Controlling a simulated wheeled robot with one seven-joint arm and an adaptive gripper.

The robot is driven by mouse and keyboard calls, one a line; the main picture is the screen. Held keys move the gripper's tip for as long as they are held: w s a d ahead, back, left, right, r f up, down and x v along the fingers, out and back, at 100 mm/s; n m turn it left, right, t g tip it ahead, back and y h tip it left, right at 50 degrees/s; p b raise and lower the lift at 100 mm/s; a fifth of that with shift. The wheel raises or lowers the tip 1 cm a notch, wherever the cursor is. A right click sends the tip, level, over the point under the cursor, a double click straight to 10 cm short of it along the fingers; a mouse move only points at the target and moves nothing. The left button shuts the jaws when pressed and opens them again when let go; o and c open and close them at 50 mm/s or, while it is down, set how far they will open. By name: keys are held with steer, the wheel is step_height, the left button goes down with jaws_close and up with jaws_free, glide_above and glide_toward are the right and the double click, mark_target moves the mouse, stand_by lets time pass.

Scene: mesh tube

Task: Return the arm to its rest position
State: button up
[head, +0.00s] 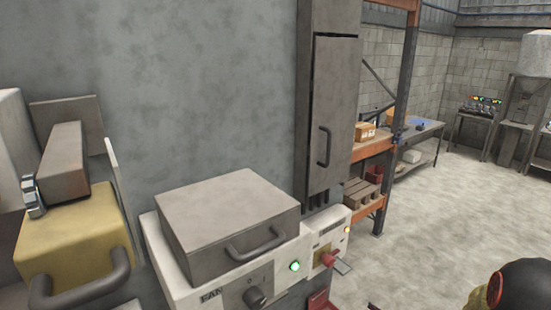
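My gripper is not in view in the head view. A dark rounded shape (525,286) with a red ring and an olive part is cut off by the bottom right corner. I cannot tell whether it belongs to my arm. No fingers show, and nothing held is visible.
A machine with a grey lidded box (228,222), a lit green button (295,266) and knobs stands in front. A tall grey cabinet (335,110) rises behind it. A yellow block (72,243) with a handle is at left. An orange-framed shelf (374,148) stands beyond. Open floor (440,215) lies right.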

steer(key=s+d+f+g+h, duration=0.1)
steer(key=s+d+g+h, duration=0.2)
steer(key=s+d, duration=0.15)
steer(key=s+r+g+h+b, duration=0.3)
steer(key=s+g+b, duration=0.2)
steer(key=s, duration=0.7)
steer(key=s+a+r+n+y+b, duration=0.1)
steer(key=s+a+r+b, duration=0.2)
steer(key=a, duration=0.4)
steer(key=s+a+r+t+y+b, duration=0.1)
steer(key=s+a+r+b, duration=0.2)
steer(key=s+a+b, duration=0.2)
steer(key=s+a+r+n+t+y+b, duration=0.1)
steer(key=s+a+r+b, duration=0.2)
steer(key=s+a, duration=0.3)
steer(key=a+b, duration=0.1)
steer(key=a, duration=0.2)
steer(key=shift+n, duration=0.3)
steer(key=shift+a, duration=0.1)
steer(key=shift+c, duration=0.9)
